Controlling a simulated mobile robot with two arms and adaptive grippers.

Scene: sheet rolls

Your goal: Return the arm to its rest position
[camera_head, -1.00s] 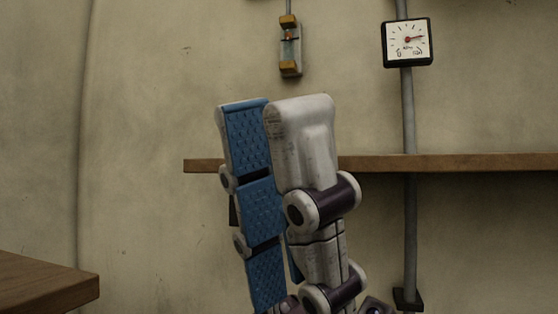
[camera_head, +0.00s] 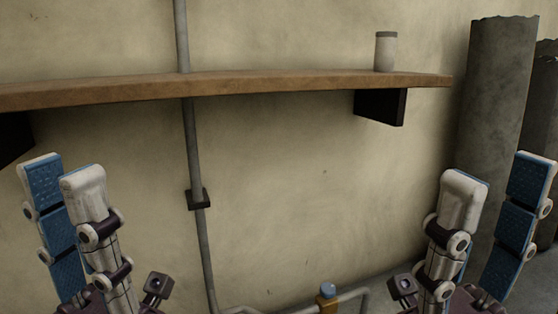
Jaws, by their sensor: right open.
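My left gripper (camera_head: 63,180) is at the lower left of the head view, its fingers upright, with a blue pad showing on one and the white back of another. Its fingers stand apart and nothing shows between them. My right gripper (camera_head: 500,185) is at the lower right, fingers upright and spread, also open and empty. Both are in front of the wall and appear to touch nothing. The lower parts of both grippers are cut off by the frame's bottom edge.
A wooden shelf (camera_head: 250,83) runs along the wall, with a lidded jar (camera_head: 385,52) near its right end. A vertical pipe (camera_head: 192,140) runs down the wall. Large grey rolls (camera_head: 496,95) stand at the right, behind my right gripper. A blue-topped pipe fitting (camera_head: 327,294) is low in the middle.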

